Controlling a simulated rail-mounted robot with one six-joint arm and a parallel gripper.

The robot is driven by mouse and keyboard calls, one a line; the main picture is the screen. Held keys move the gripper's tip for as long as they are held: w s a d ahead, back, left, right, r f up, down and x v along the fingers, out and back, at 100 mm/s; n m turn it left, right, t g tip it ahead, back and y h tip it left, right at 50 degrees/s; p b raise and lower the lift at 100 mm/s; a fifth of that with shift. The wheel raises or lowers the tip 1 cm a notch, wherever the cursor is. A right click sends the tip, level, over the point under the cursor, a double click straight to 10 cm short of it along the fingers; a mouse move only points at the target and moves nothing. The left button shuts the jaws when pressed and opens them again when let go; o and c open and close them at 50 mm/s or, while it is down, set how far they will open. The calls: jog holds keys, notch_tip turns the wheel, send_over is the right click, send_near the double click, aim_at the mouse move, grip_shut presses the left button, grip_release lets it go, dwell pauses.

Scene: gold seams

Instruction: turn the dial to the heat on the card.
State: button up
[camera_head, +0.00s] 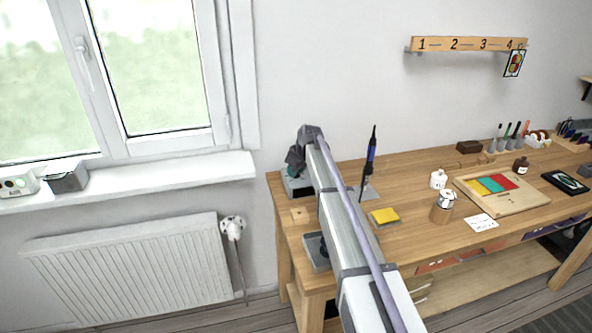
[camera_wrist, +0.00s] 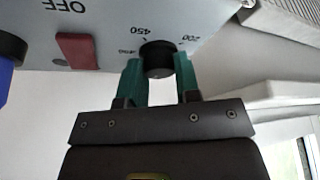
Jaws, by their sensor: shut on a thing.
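The black dial (camera_wrist: 156,56) sits on the light grey front panel (camera_wrist: 110,22) of a station in the wrist view. Upside-down numbers stand around it; 450 and 200 are legible, another is unclear. No pointer mark is clear on the dial. My gripper (camera_wrist: 157,64) has its green fingers shut on the dial, one on each side. In the head view, the station (camera_head: 297,186) is mostly hidden behind my arm at the bench's left end. A white card (camera_head: 481,223) lies near the bench's front edge; its writing is too small to read.
A red switch (camera_wrist: 77,50) marked OFF and a blue part with a black collar (camera_wrist: 8,62) are beside the dial. On the bench are a soldering iron in its stand (camera_head: 369,165), a yellow sponge (camera_head: 384,216) and a tin (camera_head: 444,205). The window sill (camera_head: 150,178) is to the left.

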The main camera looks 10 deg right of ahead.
jog(key=o, duration=0.9)
jog(key=p+v, duration=1)
jog(key=v, duration=0.1)
jog(key=s+m+g, duration=0.1)
jog(key=s+m, duration=0.1)
jog(key=s, duration=1.1)
jog(key=s+a+f+m+g+h, duration=0.1)
jog(key=s+m, duration=0.1)
jog(key=s, duration=1.2)
jog(key=s+a+m+g+h, duration=0.1)
jog(key=s+m+g, duration=0.1)
jog(key=s, duration=1.1)
jog(key=shift+s+a+f, duration=0.15)
jog(key=shift+s+f, duration=0.05)
jog(key=shift+s, duration=0.15)
